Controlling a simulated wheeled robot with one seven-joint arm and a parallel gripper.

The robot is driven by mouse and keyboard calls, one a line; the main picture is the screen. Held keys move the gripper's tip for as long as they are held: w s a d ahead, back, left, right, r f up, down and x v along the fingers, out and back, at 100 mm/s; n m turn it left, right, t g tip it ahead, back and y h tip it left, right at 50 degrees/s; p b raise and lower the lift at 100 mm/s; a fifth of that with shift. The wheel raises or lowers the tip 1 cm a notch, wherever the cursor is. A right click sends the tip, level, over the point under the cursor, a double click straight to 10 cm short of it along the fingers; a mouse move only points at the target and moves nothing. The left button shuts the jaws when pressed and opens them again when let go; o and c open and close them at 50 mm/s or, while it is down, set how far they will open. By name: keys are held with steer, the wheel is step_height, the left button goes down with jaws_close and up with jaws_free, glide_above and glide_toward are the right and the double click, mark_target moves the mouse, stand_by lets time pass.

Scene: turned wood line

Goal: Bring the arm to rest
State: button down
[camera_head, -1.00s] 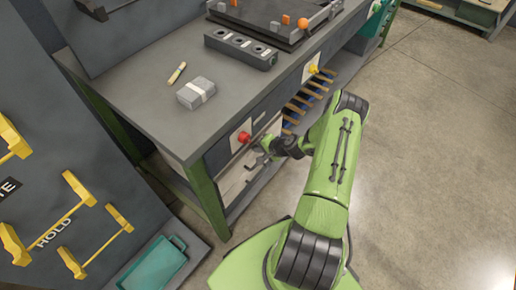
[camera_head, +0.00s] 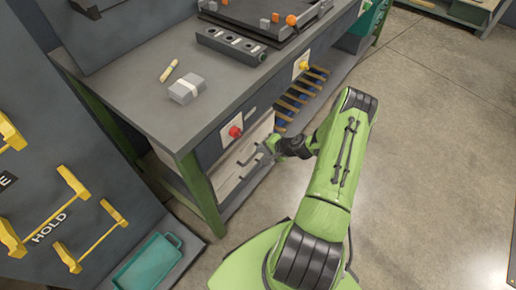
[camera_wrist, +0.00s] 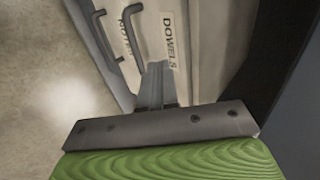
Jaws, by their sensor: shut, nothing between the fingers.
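My green arm reaches from the lower right of the head view up and then left toward the front of the workbench. My gripper (camera_head: 264,150) is at its end, in front of the pale drawer fronts below the bench top. In the wrist view my gripper (camera_wrist: 155,72) is shut and empty, its fingers pressed together. Past it are pale drawers with dark bar handles (camera_wrist: 134,32) and labels, one reading "DOWELS" (camera_wrist: 171,40). The gripper appears apart from the handles, but the exact gap cannot be told.
The workbench (camera_head: 150,100) carries a grey block (camera_head: 186,88), a small yellow stick (camera_head: 169,70) and a block with holes (camera_head: 231,46). A red button (camera_head: 235,131) and a yellow one (camera_head: 304,65) face the front. A teal tray (camera_head: 147,263) lies lower left. The floor (camera_head: 440,150) at right is clear.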

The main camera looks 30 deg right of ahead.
steer(key=p+v, duration=0.1)
steer(key=v, duration=0.6)
steer(key=shift+p, duration=0.35)
